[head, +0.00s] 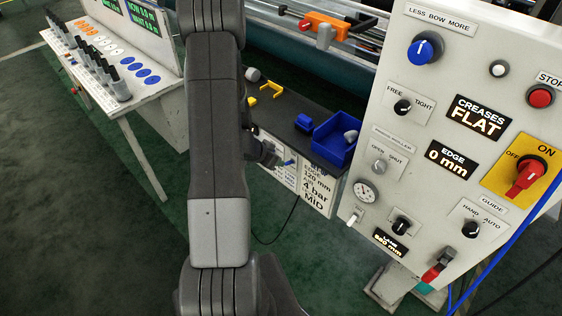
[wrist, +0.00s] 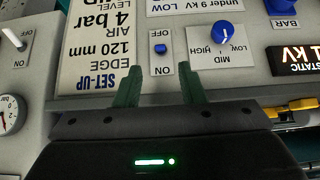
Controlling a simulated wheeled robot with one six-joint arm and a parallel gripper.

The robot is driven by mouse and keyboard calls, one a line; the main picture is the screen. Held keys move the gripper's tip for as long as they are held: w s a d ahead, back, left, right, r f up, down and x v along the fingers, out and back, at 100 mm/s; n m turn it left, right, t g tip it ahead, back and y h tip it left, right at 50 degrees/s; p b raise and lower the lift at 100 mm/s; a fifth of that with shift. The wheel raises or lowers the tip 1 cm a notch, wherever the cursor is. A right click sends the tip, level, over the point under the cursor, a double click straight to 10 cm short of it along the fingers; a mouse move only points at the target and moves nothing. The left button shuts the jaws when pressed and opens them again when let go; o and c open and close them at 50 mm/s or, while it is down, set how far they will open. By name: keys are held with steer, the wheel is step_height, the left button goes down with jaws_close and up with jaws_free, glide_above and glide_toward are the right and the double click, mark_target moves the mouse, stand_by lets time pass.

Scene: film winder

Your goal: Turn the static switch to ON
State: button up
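In the wrist view, which is upside down, a small blue switch (wrist: 160,47) sits on a pale plate (wrist: 162,65). Its plate reads OFF above and ON below as pictured. The lever stands near the OFF word; no static name is readable on this plate. A STATIC display (wrist: 298,57) reading 1 kV is at the right. My gripper (wrist: 158,67) is open and empty, its two green fingers either side of the switch plate's lower part; I cannot tell if they touch the panel. In the head view my gripper (head: 268,158) is dark and partly hidden near the low panel.
A blue LOW-MID-HIGH knob (wrist: 222,32) is right of the switch. A set-up card (wrist: 98,45), white lever (wrist: 14,38) and gauge (wrist: 8,114) are left. In the head view, a blue bin (head: 335,140) and tall control panel (head: 440,100) stand right of my arm.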

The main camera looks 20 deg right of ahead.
steer(key=shift+v, duration=2.15)
